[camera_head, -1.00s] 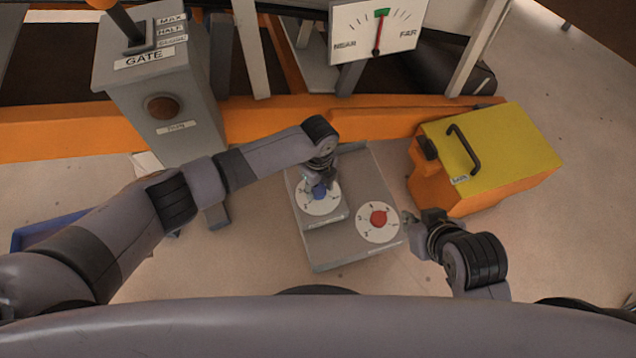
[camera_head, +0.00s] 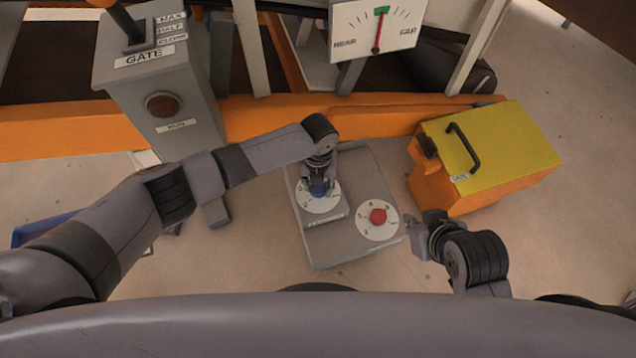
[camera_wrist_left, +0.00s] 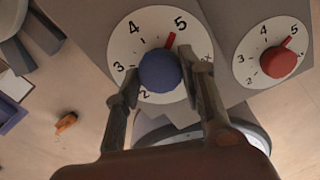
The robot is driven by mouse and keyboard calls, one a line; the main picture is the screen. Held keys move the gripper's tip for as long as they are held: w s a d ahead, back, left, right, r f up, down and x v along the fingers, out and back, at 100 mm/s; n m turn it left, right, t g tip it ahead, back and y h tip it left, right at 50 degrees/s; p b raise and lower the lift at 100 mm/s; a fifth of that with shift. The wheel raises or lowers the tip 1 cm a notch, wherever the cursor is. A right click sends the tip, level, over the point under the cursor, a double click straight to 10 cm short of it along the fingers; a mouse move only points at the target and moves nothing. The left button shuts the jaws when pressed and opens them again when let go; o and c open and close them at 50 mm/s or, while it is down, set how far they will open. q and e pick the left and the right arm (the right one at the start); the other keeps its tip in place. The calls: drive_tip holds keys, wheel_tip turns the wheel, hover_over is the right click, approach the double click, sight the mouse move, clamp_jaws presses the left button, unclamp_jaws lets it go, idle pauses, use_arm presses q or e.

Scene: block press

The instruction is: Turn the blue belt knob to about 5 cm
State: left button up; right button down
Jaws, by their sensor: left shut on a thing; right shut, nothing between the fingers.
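The blue belt knob (camera_wrist_left: 160,71) sits on a white numbered dial (camera_wrist_left: 125,44) in the left wrist view. Its red pointer lies between 4 and 5, closer to 5. My left gripper (camera_wrist_left: 163,82) is shut on the blue knob, one finger on each side. In the head view the blue knob (camera_head: 318,191) is partly hidden under my left gripper (camera_head: 318,184). My right gripper (camera_head: 408,219) is shut and empty, just right of the red knob's dial and apart from the red knob (camera_head: 378,216).
The grey control box (camera_head: 340,246) carries both dials. A gauge (camera_head: 398,22) marked NEAR and FAR has its needle near the green mark. A yellow-topped orange box (camera_head: 510,150) stands right, the grey GATE box (camera_head: 185,115) left.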

sight(319, 187)
use_arm(q)
drive_tip(key=shift+m, duration=0.5)
drive_tip(key=o, duration=1.1)
drive_tip(key=shift+o, duration=0.2)
wheel_tip(319, 187, up, 12)
drive_tip(key=shift+s+d, duration=0.1)
idle(0.3)
